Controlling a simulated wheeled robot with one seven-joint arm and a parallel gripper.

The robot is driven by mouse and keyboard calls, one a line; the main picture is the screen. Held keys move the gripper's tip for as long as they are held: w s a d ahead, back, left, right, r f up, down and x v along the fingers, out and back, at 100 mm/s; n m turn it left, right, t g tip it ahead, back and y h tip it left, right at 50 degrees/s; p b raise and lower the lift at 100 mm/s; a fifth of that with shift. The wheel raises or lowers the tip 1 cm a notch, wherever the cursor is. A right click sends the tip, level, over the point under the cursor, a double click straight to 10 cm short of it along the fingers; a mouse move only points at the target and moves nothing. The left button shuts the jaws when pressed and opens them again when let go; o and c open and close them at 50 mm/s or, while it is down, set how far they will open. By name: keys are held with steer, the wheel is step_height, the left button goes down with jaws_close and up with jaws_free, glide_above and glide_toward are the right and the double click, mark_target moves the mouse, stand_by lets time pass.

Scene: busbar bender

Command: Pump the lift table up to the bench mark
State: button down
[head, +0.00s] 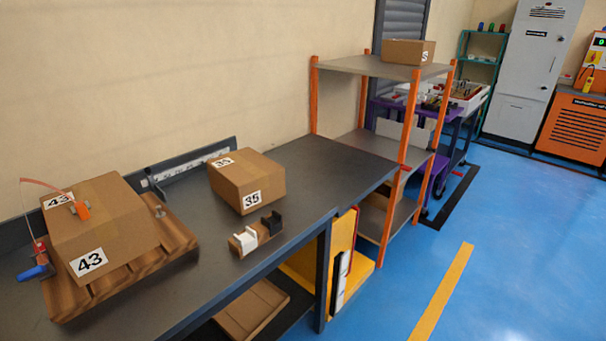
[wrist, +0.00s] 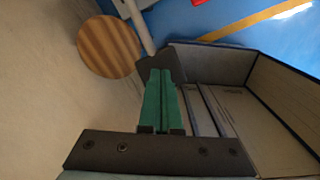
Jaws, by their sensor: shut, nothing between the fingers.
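My gripper (wrist: 160,78) shows only in the wrist view, its green fingers together and empty. A grey rod (wrist: 139,27) with a dark end lies just beyond the fingertips; I cannot tell whether they touch or whether it is a pump handle. No lift table is plainly recognisable. In the head view a yellow structure (head: 342,243) with a black and white upright strip (head: 341,280) stands beside the bench's right end, partly hidden by the bench. I cannot tell whether it is the lift table, and no bench mark is clearly readable.
The dark bench (head: 318,165) carries a box marked 43 (head: 105,222) on a wooden pallet, and a box marked 35 (head: 248,178). An orange-posted shelf (head: 403,150) stands beyond. Blue floor is open at right. A round wooden disc (wrist: 108,46) and grey-walled tray (wrist: 215,62) flank my fingers.

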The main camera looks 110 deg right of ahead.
step_height(320, 180, down, 8)
steer(key=b, duration=0.4)
steer(key=shift+b, duration=0.35)
stand_by(0.5)
steer(key=shift+f+b, duration=0.95)
steer(key=shift+f, duration=0.8)
steer(key=shift+r, duration=0.1)
step_height(320, 180, up, 8)
steer(key=p, duration=0.8)
steer(key=shift+p, duration=0.4)
step_height(320, 180, up, 3)
steer(key=shift+f+p, duration=0.2)
steer(key=shift+p, duration=0.25)
steer(key=shift+r, duration=0.95)
steer(key=shift+r, duration=0.15)
steer(key=shift+r, duration=1.85)
